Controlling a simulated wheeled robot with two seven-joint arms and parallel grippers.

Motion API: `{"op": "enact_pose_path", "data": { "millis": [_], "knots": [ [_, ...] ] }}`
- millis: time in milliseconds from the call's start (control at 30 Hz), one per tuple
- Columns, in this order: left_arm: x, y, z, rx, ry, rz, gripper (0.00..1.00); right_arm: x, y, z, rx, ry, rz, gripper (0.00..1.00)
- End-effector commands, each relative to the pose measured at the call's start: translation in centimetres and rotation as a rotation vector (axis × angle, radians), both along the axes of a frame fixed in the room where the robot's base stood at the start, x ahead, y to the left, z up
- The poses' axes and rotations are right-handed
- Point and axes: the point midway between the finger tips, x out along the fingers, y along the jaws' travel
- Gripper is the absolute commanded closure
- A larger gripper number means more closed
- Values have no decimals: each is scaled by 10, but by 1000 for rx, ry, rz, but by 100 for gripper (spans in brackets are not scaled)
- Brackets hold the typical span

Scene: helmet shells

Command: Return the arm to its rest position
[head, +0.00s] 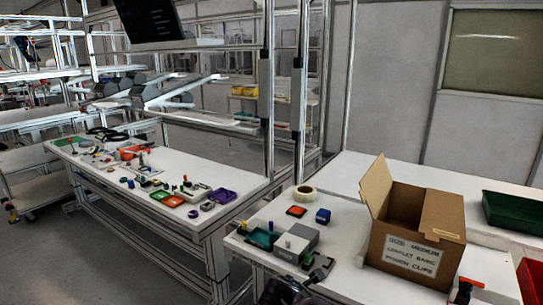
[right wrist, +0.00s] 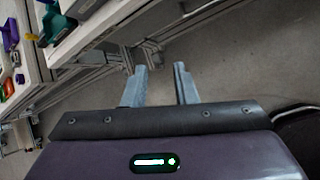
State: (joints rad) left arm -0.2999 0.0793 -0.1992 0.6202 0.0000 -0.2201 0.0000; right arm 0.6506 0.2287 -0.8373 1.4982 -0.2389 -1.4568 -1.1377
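My right gripper (right wrist: 160,67) shows in the right wrist view with its two grey fingers apart and nothing between them. It hangs over the bare floor, beside the edge of a white table at the left of that view. A dark shape is cut off at the bottom edge of the head view; I cannot tell whether it is part of my arm. My left gripper is not in view. No helmet shell can be made out.
An open cardboard box (head: 412,245) stands on the near white table (head: 345,210), with a green bin (head: 513,214) and a red bin (head: 531,280) at its right. A tape roll (head: 305,192) and a grey box (head: 296,242) lie left. The long table (head: 235,178) holds small parts.

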Motion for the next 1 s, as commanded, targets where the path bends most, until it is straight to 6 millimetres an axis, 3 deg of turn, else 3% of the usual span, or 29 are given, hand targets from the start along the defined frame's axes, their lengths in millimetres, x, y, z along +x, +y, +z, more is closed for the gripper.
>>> {"op": "enact_pose_path", "data": {
  "millis": [33,167,267,400,600,1000],
  "knots": [
    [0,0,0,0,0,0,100,-26,7,-13,120,25,-75,75],
    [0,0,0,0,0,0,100,-80,9,-28,397,74,-321,75],
    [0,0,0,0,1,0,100,-118,-3,-34,583,109,-546,75],
    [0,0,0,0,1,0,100,-169,-34,-38,792,141,-890,75],
    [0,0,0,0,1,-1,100,-220,-75,-36,939,136,-1248,75],
    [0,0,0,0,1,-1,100,-284,-131,-25,1044,67,-1681,75]
  ]
}}
